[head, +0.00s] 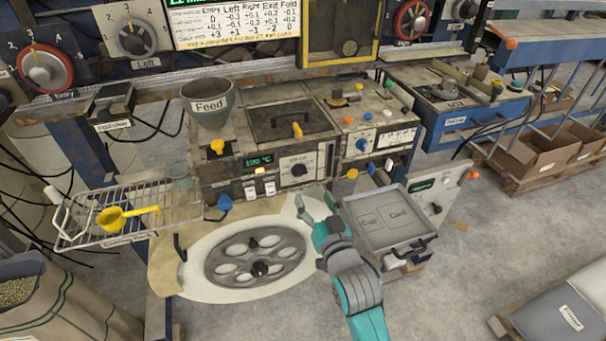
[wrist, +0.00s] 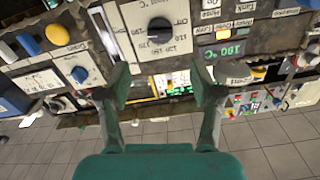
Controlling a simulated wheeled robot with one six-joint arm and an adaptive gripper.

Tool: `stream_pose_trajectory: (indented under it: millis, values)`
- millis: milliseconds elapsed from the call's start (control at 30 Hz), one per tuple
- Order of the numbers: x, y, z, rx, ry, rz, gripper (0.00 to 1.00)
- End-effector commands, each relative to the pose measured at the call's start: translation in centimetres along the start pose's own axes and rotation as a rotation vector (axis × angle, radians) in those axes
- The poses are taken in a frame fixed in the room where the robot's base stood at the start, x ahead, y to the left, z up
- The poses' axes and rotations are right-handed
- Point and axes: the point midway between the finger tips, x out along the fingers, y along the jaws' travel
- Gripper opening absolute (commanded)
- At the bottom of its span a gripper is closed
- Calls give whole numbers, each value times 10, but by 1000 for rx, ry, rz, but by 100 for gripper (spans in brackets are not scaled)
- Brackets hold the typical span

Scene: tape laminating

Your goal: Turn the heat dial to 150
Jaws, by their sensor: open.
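The heat dial (head: 299,170) is a round black knob on a pale plate on the machine's front, right of a green temperature display (head: 259,161). In the wrist view the heat dial (wrist: 160,31) appears upside down at the top centre, with printed numbers around it. The display (wrist: 229,50) shows beside it; its digits are hard to read. My gripper (head: 317,204) is below and slightly right of the dial in the head view. In the wrist view my gripper (wrist: 163,86) is open and empty, its two fingers apart and not touching the dial. The dial's exact setting is unclear.
A tray (head: 384,211) juts out to the right of my gripper. A round spoked wheel (head: 255,254) lies on the pale work surface at left. A wire rack (head: 90,222) holds a yellow scoop (head: 118,218). A blue knob (head: 225,202) sits lower left of the dial.

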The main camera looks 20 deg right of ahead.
Motion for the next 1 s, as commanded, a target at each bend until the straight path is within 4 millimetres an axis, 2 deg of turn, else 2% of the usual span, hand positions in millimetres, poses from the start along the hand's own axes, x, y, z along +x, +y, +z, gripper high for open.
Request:
stream_pose_trajectory:
  millis: [500,700,1000]
  values:
    - [80,0,0,0,1,0,65]
    - [95,0,0,0,0,0,65]
    - [98,0,0,0,0,0,65]
